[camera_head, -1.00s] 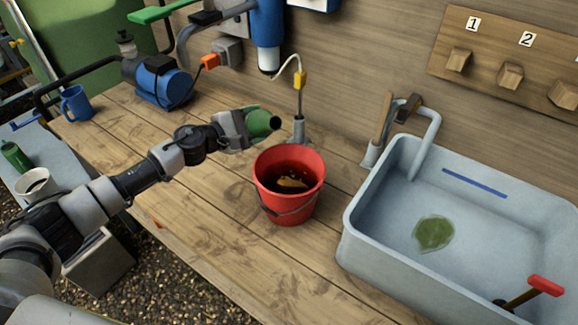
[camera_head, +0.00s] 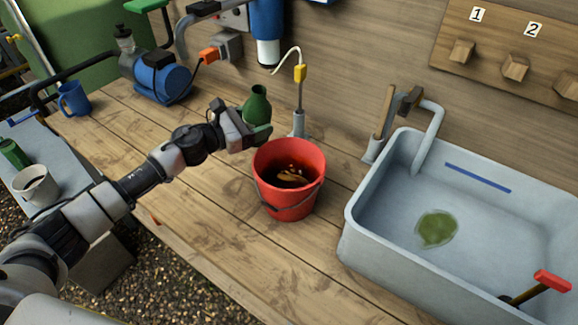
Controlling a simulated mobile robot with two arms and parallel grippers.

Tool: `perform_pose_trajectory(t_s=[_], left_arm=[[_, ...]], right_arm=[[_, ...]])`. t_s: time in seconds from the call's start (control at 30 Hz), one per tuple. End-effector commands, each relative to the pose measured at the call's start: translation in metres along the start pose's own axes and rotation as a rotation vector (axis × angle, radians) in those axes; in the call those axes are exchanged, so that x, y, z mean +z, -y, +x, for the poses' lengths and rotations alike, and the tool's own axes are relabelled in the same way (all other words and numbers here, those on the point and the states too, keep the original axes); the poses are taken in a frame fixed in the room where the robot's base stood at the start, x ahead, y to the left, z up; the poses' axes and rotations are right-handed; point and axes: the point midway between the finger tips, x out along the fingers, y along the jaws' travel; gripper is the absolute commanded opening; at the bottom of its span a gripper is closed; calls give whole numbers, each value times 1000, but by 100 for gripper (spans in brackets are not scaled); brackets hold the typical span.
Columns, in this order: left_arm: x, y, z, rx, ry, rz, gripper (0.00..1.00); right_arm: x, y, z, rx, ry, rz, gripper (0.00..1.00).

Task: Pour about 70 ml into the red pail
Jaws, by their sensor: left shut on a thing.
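The red pail (camera_head: 287,197) stands upright on the wooden bench, with dark liquid and a brownish lump inside. My left gripper (camera_head: 258,133) is shut on a green bottle (camera_head: 257,103) just behind and left of the pail. The bottle is close to upright, its neck pointing up, and no stream shows from it. Its lower part is partly hidden by the gripper. How much the bottle holds cannot be seen. My right gripper is not in view.
A grey sink (camera_head: 352,245) with a green patch stands to the right. A yellow-tipped probe on a stand (camera_head: 299,100) rises behind the pail. A blue pump (camera_head: 160,82) and blue mug (camera_head: 74,99) sit at the back left. The bench left of the pail is clear.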

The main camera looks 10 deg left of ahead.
Motion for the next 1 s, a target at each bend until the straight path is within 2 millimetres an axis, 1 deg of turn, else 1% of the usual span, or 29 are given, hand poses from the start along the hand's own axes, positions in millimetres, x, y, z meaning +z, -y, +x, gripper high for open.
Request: perform_pose_trajectory(t_s=[0.03,0.07,0.1,0.33,0.5,1.0], left_arm=[[3,-1,0,1,10,-51,31],[13,-3,0,1,11,-62,31],[18,-4,0,0,12,-81,31],[36,-6,-1,-1,21,-174,31],[40,-7,-1,-1,24,-203,31],[40,-7,-1,-1,24,-207,31]], right_arm=[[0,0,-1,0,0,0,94],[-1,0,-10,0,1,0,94],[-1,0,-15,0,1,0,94],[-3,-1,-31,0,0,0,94],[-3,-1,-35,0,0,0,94],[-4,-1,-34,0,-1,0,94]])
